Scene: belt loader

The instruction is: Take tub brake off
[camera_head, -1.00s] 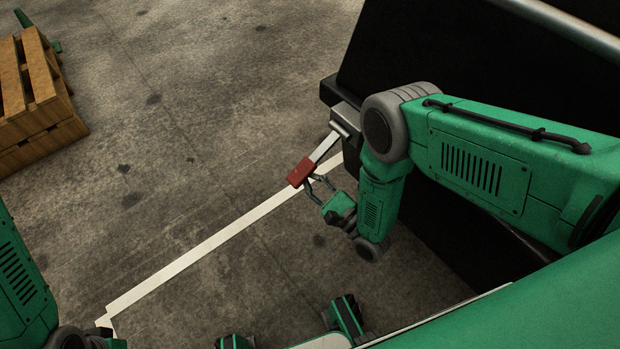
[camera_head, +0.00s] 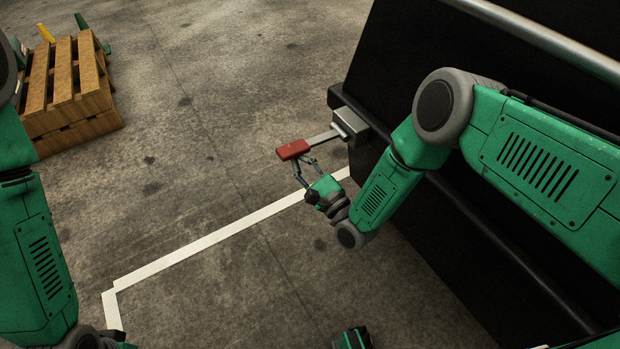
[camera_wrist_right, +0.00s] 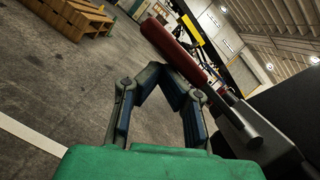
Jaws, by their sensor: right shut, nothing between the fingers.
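The tub brake lever has a red grip (camera_head: 293,149) on a flat metal arm (camera_head: 322,137). The arm comes out of a grey box (camera_head: 350,123) on the side of the black tub (camera_head: 385,75) and points left in the head view, nearly level in the picture. My right gripper (camera_head: 305,164) is just below the red grip. In the right wrist view, the red grip (camera_wrist_right: 174,45) runs across beyond the right gripper's fingertips (camera_wrist_right: 158,72), which are shut with nothing between them. I cannot tell whether they touch the grip.
A wooden pallet stack (camera_head: 70,95) stands at the upper left. A white line (camera_head: 215,235) crosses the concrete floor. The floor left of the lever is clear. The tub's black side fills the right, close to my right arm.

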